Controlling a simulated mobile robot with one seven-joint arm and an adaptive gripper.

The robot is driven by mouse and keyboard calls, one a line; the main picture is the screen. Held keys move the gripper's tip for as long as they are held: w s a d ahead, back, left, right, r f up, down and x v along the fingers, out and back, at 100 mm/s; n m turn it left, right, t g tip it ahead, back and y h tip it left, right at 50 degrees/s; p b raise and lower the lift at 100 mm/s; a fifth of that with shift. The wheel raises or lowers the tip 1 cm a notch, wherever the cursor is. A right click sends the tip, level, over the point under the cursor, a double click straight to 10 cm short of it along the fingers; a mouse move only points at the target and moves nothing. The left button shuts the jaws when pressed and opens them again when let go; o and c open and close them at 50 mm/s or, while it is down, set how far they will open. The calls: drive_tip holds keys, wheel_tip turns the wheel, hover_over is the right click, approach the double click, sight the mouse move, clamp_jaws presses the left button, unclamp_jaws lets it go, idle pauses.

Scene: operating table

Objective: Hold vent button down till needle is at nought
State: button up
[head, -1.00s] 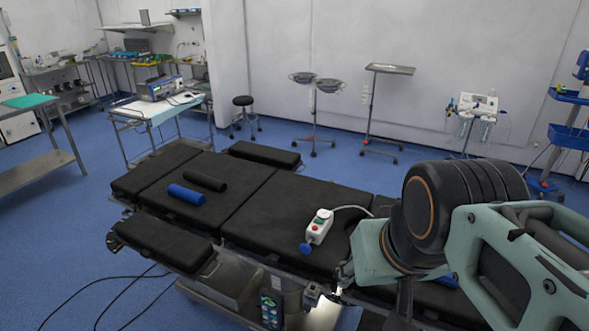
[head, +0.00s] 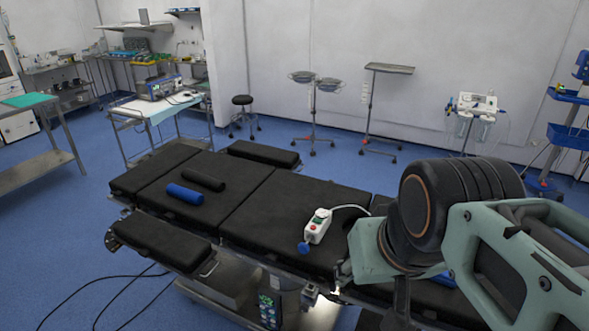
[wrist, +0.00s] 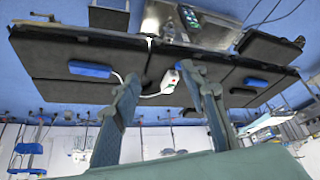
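A small white hand-sized unit (head: 318,226) lies on the black operating table. No needle can be read at this size. In the wrist view the white unit (wrist: 171,82) shows beyond and between the fingers of my gripper (wrist: 163,80). The fingers are spread and nothing is between them at close range. In the head view my arm hides the gripper's fingertips.
The black operating table (head: 240,225) carries a blue roll (head: 185,194) and a black roll (head: 203,179) on its left part. A table control panel (head: 269,308) hangs at the near side. A trolley (head: 155,113) and stands are further back.

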drive_tip(key=shift+c, duration=0.5)
clamp_jaws()
idle(0.8)
